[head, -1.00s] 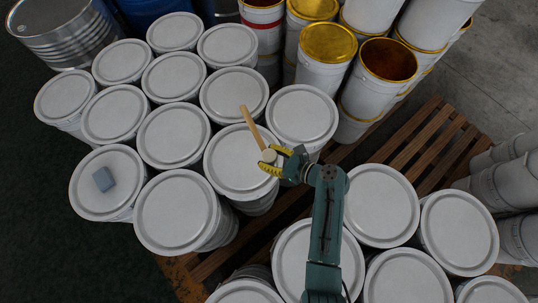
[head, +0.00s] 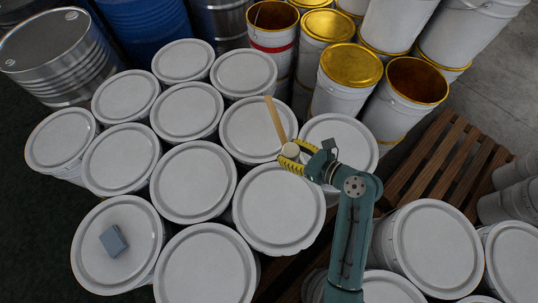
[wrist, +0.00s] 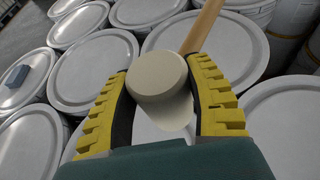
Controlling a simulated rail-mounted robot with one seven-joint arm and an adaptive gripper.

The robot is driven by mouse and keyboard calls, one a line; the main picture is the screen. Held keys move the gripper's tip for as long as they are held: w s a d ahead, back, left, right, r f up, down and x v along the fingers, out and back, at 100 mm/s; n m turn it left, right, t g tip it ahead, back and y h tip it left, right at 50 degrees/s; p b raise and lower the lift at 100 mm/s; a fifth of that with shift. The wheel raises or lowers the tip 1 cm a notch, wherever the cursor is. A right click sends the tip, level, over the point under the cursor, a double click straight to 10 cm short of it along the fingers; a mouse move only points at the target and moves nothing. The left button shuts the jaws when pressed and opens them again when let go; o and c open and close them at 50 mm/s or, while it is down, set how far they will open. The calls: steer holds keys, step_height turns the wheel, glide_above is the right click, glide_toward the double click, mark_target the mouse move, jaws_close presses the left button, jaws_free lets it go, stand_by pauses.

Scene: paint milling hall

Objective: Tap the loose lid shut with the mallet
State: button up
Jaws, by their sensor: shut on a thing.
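The mallet has a pale round head and a light wooden handle (head: 275,122). My gripper (head: 297,157), with yellow ribbed fingers, is shut on the mallet's head. In the wrist view the head (wrist: 156,78) sits between the fingers and the handle points away, up and right. The mallet is above the meeting point of several white bucket lids: one in front (head: 278,212), one behind (head: 250,140) and one to the right (head: 345,140). Whether it touches any lid is unclear. All the lids look alike, and I cannot tell which is loose.
Closed white buckets stand packed together. A grey-blue block (head: 113,241) lies on the front-left lid (head: 92,265). Gold-topped cans (head: 352,64) and an open bucket (head: 417,81) stand at the back right. Blue drums (head: 145,25) are behind. Bare pallet slats (head: 445,160) show at right.

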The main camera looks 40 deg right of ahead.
steer(key=shift+s+d+f+b, duration=0.4)
steer(key=shift+s+f, duration=0.15)
steer(key=shift+s, duration=0.25)
step_height(320, 180, down, 4)
steer(key=b, duration=0.6)
steer(key=shift+f, duration=0.1)
steer(key=shift+w+f+p, duration=0.1)
steer(key=shift+f+p, duration=0.2)
steer(key=shift+p, duration=0.15)
steer(key=shift+f, duration=1.15)
step_height(320, 180, up, 5)
steer(key=p, duration=0.6)
steer(key=shift+f, duration=0.3)
